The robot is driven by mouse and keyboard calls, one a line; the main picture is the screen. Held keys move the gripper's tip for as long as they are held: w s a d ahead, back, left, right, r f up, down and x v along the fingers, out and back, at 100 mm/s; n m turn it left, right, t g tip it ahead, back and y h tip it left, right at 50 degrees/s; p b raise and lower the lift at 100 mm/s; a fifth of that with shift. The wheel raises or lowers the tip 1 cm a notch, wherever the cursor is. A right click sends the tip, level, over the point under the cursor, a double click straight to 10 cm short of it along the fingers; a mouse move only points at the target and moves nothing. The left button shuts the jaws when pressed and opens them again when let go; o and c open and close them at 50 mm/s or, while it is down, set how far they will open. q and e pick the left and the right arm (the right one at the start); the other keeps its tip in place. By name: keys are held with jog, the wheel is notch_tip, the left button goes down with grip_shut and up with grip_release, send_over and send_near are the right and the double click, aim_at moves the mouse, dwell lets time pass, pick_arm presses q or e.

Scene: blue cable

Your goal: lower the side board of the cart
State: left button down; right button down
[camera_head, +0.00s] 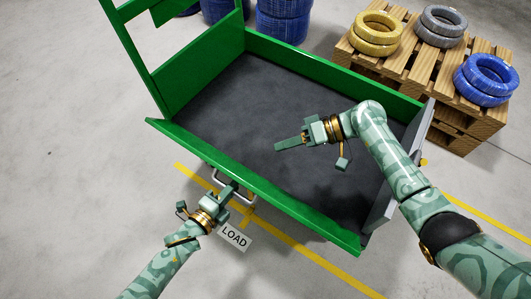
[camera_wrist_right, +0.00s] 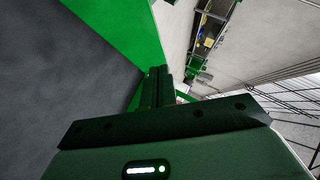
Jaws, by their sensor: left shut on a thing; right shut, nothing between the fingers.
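The green cart (camera_head: 190,77) has a dark grey bed (camera_head: 250,110). Its near side board (camera_head: 300,212) is a long green strip along the front; I cannot tell how far it leans. A pale metal handle (camera_head: 218,176) sits on its outer face. My left gripper (camera_head: 231,189) is shut on the handle, partly hiding it. My right gripper (camera_head: 288,146) is shut and empty over the bed, apart from the boards. In the right wrist view, its closed fingers (camera_wrist_right: 162,85) show in front of a green board (camera_wrist_right: 115,30), with the bed (camera_wrist_right: 50,80) at left.
A white LOAD tag (camera_head: 234,237) is by my left gripper. A grey end board (camera_head: 385,200) stands at the cart's right, beside my right arm. A wooden pallet (camera_head: 400,60) with yellow, grey and blue cable coils is at back right. Yellow floor lines (camera_head: 320,258) run below; the front floor is clear.

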pick_arm(q)
jog(key=shift+w, duration=0.1)
pick_arm(e)
send_near(232, 172)
jog(key=w+a, duration=0.2)
jog(key=a, duration=0.1)
jog(key=shift+s+a+f, duration=0.9)
jog(key=shift+f, duration=0.05)
jog(key=shift+s+a+f, duration=0.2)
jog(key=shift+s+f, duration=0.05)
jog(key=shift+s, duration=0.05)
